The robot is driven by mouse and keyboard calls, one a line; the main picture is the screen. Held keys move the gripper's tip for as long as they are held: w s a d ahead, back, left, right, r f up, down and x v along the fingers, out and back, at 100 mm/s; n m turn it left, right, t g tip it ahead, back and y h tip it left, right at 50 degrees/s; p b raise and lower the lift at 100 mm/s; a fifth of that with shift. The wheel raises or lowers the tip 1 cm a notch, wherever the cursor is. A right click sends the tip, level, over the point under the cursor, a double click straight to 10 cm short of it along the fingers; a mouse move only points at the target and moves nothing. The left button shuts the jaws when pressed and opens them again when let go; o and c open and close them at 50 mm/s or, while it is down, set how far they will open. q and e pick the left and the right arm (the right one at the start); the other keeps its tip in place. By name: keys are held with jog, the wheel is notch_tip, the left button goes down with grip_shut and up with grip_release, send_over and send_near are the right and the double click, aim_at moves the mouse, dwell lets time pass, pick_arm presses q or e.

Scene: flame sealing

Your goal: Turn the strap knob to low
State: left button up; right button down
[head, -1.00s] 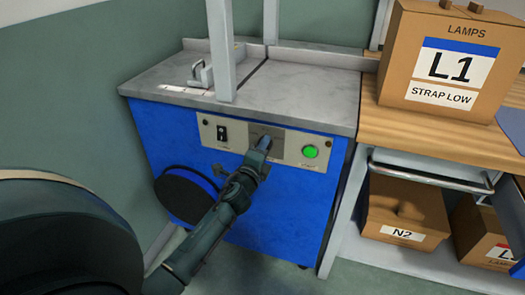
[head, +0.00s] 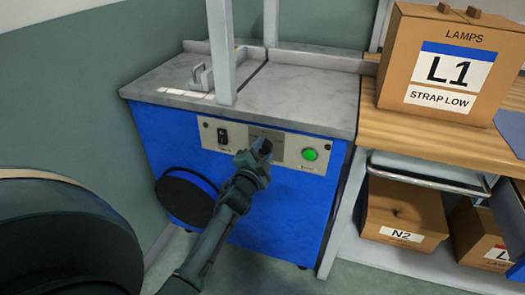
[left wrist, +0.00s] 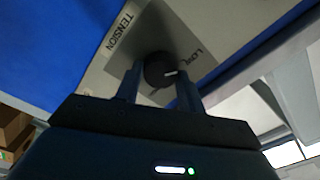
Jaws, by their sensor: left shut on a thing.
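The strap knob (left wrist: 158,70) is a dark round knob on a light panel marked TENSION, with LOW lettered near it in the left wrist view. Its white pointer mark faces right, toward the LOW side; I cannot tell whether it lines up exactly. My left gripper (left wrist: 160,88) has one finger on each side of the knob and is shut on it. In the head view the left gripper (head: 263,148) is at the middle of the control panel (head: 292,153) on the blue strapping machine (head: 275,205), and hides the knob. My right gripper is not in view.
A box marked L1, STRAP LOW (head: 393,75) stands on the wooden bench (head: 395,133). A box marked N2 (head: 400,205) is below.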

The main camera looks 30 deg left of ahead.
pick_arm(q)
jog(key=shift+n, duration=0.3)
jog(key=o, duration=1)
jog(key=shift+c, duration=0.2)
jog(key=p+v, duration=0.1)
jog(key=v, duration=1.2)
jog(key=shift+s+d, duration=0.1)
